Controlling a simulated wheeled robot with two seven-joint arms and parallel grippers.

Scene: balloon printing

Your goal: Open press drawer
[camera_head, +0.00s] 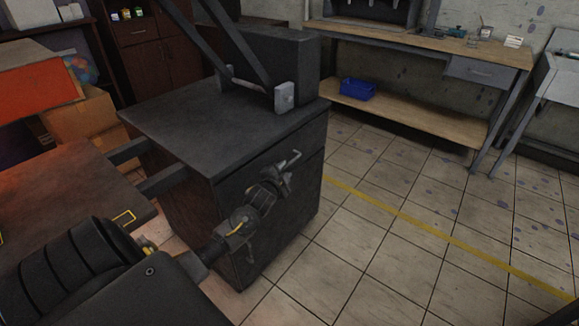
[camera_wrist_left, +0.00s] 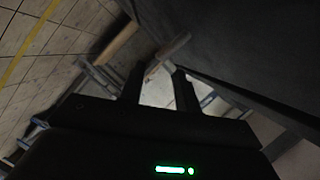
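The press is a dark grey cabinet (camera_head: 225,110) in the middle of the head view, with a drawer front (camera_head: 306,179) on its right-hand face. A light metal handle (camera_head: 291,159) sticks out near the top of that face. The drawer looks flush with the cabinet. My left gripper (camera_head: 281,180) is at the handle, in front of the face. In the left wrist view its two fingers (camera_wrist_left: 157,80) are apart, and the bar of the handle (camera_wrist_left: 170,52) shows at and between the fingertips. I cannot tell whether they touch it. My right gripper is out of view.
A workbench (camera_head: 420,45) with a blue bin (camera_head: 357,89) on its lower shelf stands at the back right. Cardboard boxes (camera_head: 85,115) and an orange-red panel (camera_head: 35,88) are at the left. The tiled floor (camera_head: 400,220) right of the cabinet is clear.

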